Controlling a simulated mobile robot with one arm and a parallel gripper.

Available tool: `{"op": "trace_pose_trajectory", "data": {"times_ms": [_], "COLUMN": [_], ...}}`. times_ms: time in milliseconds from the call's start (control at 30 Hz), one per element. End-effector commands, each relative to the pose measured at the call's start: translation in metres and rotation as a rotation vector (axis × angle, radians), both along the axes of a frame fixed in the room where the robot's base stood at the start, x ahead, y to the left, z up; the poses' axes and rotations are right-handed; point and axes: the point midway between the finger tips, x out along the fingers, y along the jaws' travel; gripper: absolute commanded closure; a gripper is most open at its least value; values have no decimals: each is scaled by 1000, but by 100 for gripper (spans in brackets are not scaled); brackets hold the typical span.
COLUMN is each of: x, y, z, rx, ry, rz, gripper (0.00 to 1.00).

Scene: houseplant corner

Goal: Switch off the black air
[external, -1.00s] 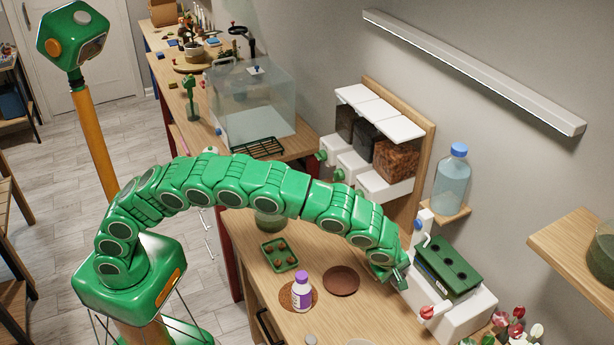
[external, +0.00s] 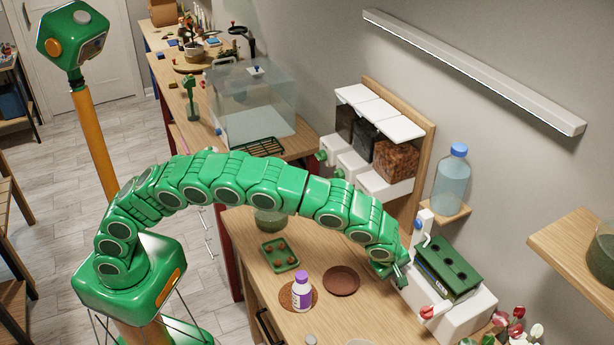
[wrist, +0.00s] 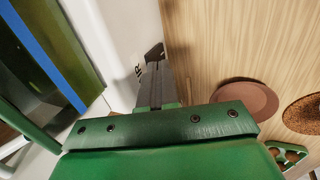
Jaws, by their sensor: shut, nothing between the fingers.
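The white planter unit (external: 457,318) with a green top (external: 448,262) stands on the bench against the wall. My gripper (external: 403,281) is at its left face, low over the bench. In the wrist view, my gripper (wrist: 153,72) is shut and empty, with its fingertips close beside the white face (wrist: 125,30). Part of a dark label, reading like "IR", shows left of the fingers. A small black piece (wrist: 154,51), possibly the black air switch, shows right at the fingertips. I cannot tell whether they touch, or which way it is set.
A red knob (external: 427,312) and a blue knob (external: 418,225) are on the unit's side. A brown saucer (external: 341,281), a purple-capped bottle (external: 301,294) and a green seedling tray (external: 279,255) stand on the bench. A water bottle (external: 452,180) is on a shelf behind.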

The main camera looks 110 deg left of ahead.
Motion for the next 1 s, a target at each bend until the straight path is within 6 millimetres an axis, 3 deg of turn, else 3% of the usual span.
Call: {"op": "trace_pose_trajectory", "data": {"times_ms": [533,1000], "x": [-27,-35], "y": [-26,-36], "z": [4,73], "rx": [0,1], "ry": [3,-1], "rz": [1,0], "gripper": [100,100]}}
